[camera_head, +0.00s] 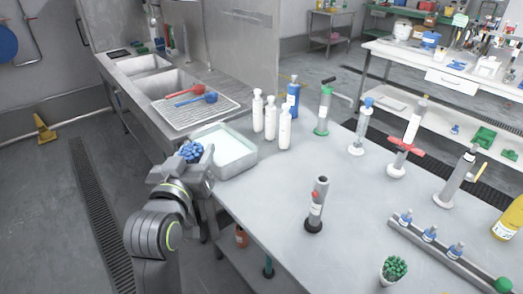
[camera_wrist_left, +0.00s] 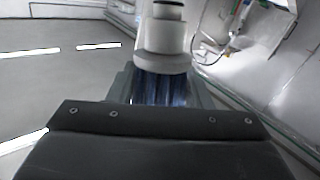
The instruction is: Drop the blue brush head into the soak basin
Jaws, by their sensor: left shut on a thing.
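My left gripper (camera_head: 190,160) is shut on the blue brush head (camera_head: 191,150), whose bristly blue top shows above the fingers in the head view. In the left wrist view, a pale stem with blue below it (camera_wrist_left: 160,87) sits beyond the dark gripper body. The soak basin (camera_head: 240,165) is a shallow metal tray of pale liquid at the table's left corner. The gripper and brush head are at the basin's left side; the gripper partly hides that side. I cannot tell how high the brush head is above the rim. My right gripper is not in view.
White bottles (camera_head: 285,130) and a blue bottle (camera_head: 293,98) stand right of the basin. A sink counter (camera_head: 165,125) with a drainboard holding red and blue utensils lies behind it. A grey grinder (camera_head: 317,205) stands on the table; the surface between it and the basin is clear.

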